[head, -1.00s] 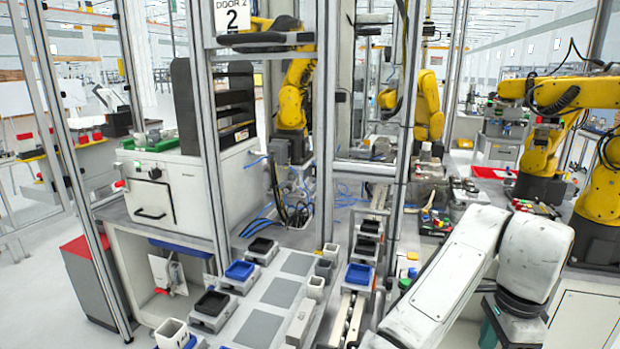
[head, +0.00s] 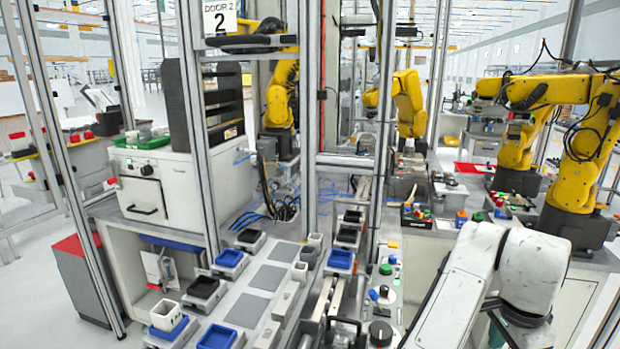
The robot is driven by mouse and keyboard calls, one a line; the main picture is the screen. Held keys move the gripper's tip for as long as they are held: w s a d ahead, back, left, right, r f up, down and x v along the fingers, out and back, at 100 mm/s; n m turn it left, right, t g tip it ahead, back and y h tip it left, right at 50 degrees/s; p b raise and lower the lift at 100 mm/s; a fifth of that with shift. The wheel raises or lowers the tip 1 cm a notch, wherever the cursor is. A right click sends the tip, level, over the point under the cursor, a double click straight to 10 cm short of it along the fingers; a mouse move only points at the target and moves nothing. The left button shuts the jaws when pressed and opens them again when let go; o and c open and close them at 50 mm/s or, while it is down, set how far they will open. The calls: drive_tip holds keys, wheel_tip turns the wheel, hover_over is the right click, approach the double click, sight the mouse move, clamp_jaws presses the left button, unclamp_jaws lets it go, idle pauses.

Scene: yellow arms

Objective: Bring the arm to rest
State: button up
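My white arm (head: 462,275) shows at the lower right of the head view. It rises from the bottom edge to a bent joint (head: 533,265), and a dark part hangs below that joint. My gripper is not clearly visible, so its fingers cannot be seen. The arm's visible links stand in front of the workbench and a white cabinet, apart from the yellow arms.
A bench with blue trays (head: 341,260) and black trays (head: 204,287) lies left of my arm. A control panel with knobs (head: 381,331) is close beside it. Yellow arms (head: 590,150) stand behind at the right. Metal frame posts (head: 312,120) rise mid-view.

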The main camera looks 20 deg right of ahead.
drive_tip(key=s+f+n+t+h, duration=0.25)
drive_tip(key=s+f+n, duration=0.25)
drive_tip(key=f+n, duration=0.5)
drive_tip(key=s+a+f+n+g+y, duration=0.1)
drive_tip(key=s+a+f+n+y, duration=0.1)
drive_tip(key=s+a+f+n, duration=0.3)
drive_tip(key=s+a+f+n+g+y, duration=0.1)
drive_tip(key=s+a+f+n+y, duration=0.1)
drive_tip(key=s+a+f+n, duration=0.3)
drive_tip(key=s+a+f, duration=0.2)
drive_tip(key=s+a, duration=0.2)
drive_tip(key=a, duration=0.2)
drive_tip(key=shift+a, duration=0.3)
drive_tip(key=shift+f+y, duration=0.1)
drive_tip(key=shift+y, duration=0.15)
